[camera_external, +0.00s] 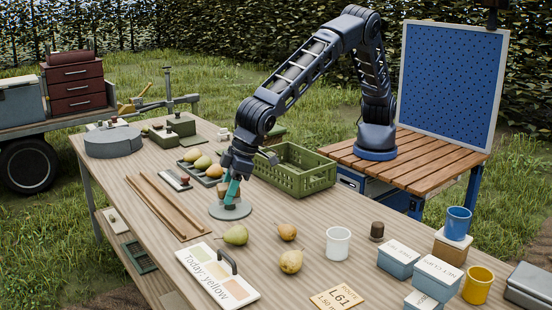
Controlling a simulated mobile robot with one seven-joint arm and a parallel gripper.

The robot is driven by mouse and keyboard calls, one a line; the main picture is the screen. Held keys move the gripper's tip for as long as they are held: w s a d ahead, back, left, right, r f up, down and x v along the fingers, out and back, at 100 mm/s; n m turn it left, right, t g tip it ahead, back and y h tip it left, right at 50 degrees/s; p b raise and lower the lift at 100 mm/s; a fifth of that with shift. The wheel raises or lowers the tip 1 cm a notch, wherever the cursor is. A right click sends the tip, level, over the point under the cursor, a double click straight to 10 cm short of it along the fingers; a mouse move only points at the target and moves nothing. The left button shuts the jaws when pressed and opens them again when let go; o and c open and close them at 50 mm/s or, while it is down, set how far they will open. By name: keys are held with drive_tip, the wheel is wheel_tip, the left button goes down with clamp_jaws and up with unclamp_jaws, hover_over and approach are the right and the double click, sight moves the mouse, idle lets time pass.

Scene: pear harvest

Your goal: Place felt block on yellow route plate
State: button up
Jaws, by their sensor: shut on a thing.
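My gripper (232,188) points down over a round grey disc (238,212) in the middle of the table. It is shut on a small, tilted teal piece (232,191), which looks like the felt block; its shape is partly hidden by the jaws. Small brownish things stand around it on the disc. A white board (210,286) reading "Today: yellow", with coloured swatches and a dark handle, lies at front left.
A green pear (235,234), two yellowish pears (291,261) and a white cup (338,243) stand between disc and plate. A green crate (292,180) is behind. Blue-grey boxes (398,260) and a yellow mug (477,285) are right. Wooden rails (164,209) lie left.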

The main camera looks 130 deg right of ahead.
drive_tip(key=s+a+n, duration=0.1)
drive_tip(key=s+a, duration=0.1)
drive_tip(key=a, duration=0.6)
drive_tip(key=s+a+n, duration=0.1)
drive_tip(key=s+a, duration=0.2)
drive_tip(key=a, duration=0.4)
drive_tip(key=n+y, duration=0.2)
hover_over(333, 302)
drive_tip(key=s, duration=0.1)
drive_tip(key=f, duration=1.9)
drive_tip(key=shift+s+f, duration=0.2)
drive_tip(key=shift+f, duration=0.15)
drive_tip(key=shift+f, duration=0.1)
drive_tip(key=o, duration=0.9)
drive_tip(key=shift+o, duration=0.5)
